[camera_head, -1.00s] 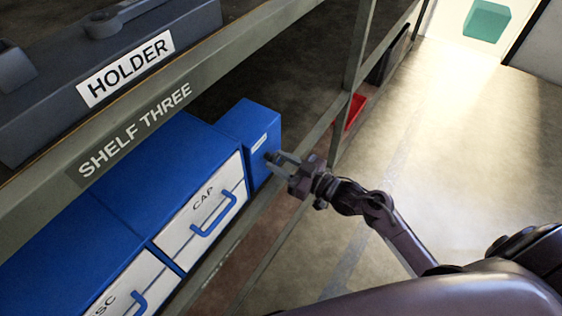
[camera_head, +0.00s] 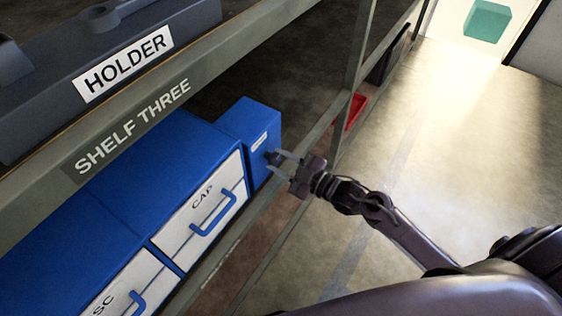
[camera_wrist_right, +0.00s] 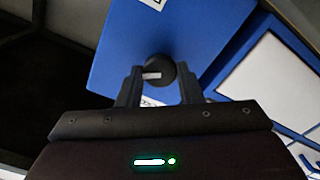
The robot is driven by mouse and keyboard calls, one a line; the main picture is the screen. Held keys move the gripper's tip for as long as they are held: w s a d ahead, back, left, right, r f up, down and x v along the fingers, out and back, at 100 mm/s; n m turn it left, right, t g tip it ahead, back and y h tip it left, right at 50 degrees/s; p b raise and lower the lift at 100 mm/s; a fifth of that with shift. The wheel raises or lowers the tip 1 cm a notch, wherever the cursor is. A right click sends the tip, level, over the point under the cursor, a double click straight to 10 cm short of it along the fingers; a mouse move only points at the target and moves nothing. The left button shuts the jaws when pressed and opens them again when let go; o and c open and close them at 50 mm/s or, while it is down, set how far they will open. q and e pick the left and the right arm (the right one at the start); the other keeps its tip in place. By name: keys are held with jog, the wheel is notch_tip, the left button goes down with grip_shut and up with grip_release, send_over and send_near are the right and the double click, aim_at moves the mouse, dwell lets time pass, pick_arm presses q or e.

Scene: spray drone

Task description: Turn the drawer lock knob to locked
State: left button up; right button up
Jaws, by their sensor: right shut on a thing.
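The lock knob (camera_head: 273,158) is a small dark round knob on the end face of a blue box beside the CAP drawer (camera_head: 203,208). In the right wrist view the knob (camera_wrist_right: 160,69) shows a white mark lying nearly level across it. My right gripper (camera_head: 281,162) is at the knob, one finger on each side, and shut on it. In the right wrist view the fingers (camera_wrist_right: 160,88) flank the knob, and their exact contact is hard to see. The CAP drawer appears closed. My left gripper is not in view.
The SHELF THREE beam (camera_head: 130,125) runs above the drawers, with a grey HOLDER block (camera_head: 60,105) on it. A shelf post (camera_head: 354,60) stands behind the gripper, near a red bin (camera_head: 355,110). The floor at right is clear.

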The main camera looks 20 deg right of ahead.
jog(key=n+b, duration=0.1)
jog(key=n, duration=0.3)
jog(key=shift+f+n, duration=0.1)
jog(key=shift+n, duration=0.3)
jog(key=n+b, duration=0.1)
jog(key=n, duration=0.3)
jog(key=shift+n, duration=0.4)
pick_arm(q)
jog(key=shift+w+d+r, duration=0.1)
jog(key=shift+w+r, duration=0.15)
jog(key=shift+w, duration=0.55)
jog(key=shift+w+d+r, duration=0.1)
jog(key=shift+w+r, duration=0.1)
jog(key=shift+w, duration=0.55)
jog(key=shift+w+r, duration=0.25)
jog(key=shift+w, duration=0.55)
pick_arm(e)
jog(key=shift+n, duration=0.8)
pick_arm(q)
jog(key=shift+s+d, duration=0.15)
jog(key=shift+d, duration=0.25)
